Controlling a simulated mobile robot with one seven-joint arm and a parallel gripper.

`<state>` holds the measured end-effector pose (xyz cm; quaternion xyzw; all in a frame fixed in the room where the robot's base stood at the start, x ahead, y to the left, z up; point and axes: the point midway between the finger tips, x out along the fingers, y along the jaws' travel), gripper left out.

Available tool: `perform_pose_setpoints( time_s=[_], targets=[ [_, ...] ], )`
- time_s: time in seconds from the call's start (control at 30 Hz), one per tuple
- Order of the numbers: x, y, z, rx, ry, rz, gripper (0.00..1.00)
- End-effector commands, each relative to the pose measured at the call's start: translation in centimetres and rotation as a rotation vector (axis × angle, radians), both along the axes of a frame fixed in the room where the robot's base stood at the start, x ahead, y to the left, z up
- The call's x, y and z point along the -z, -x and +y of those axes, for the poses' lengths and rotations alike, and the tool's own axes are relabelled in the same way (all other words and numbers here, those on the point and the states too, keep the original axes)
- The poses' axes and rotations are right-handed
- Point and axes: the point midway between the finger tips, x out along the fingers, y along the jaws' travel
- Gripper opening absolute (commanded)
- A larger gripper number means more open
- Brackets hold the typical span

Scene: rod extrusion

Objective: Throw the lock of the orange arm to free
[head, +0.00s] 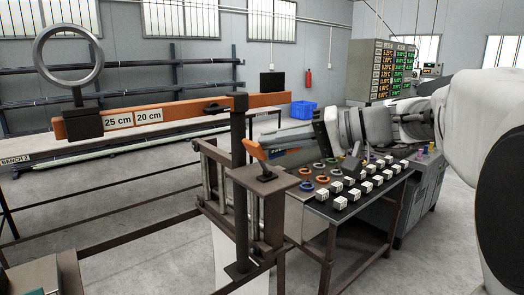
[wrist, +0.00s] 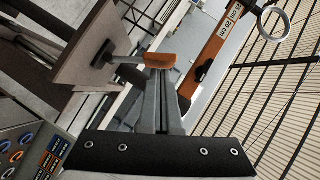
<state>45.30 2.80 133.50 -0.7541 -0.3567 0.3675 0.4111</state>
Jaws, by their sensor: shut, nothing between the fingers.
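The orange arm (head: 185,112) is a long bar across the upper left of the head view, labelled 25 cm and 20 cm, with a grey ring at its left end. It also shows in the wrist view (wrist: 222,45). The lock is a small lever with an orange handle (head: 255,149), tilted up to the left on a brown plate on the post. In the wrist view the orange handle (wrist: 160,60) lies right at my fingertips. My gripper (head: 277,139) is shut and empty, just right of the handle. Whether it touches the handle I cannot tell.
A dark upright post (head: 239,150) stands beside the lock, under the orange arm. A bench (head: 372,198) with coloured rings and white labelled blocks is at the right. A blue crate (head: 303,109) stands on the floor behind.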

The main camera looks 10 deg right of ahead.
Motion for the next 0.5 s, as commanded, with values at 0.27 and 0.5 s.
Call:
perform_pose_setpoints(
  time_s=[0.27,0.5],
  targets=[
    [0.08,0.23,0.40,-0.001,0.052,-0.030,0.00],
    [0.04,0.24,0.41,-0.001,0.056,-0.032,0.00]
  ],
)
